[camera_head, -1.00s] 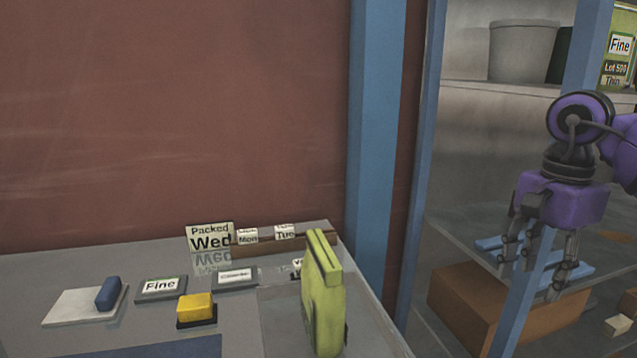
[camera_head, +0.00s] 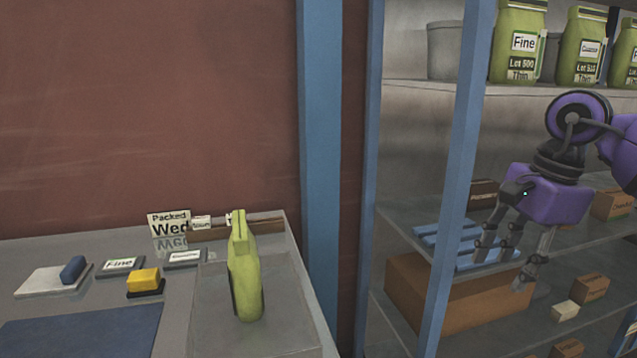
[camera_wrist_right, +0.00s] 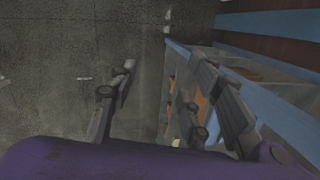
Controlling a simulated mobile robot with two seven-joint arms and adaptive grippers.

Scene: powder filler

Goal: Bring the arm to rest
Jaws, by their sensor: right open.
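My right gripper (camera_head: 505,262) hangs at the right of the head view, fingers pointing down and spread apart, with nothing between them. It is in front of the blue-framed shelf rack. In the right wrist view its two fingers (camera_wrist_right: 165,105) are also apart, with floor and shelf parts beyond them. My left gripper is in neither view.
A green pouch (camera_head: 245,280) stands on a tray at the right of the grey table (camera_head: 200,335). A blue post (camera_head: 459,170) stands close to my right gripper. Shelves behind hold a blue rack (camera_head: 440,240), brown boxes (camera_head: 400,290) and green pouches (camera_head: 519,45).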

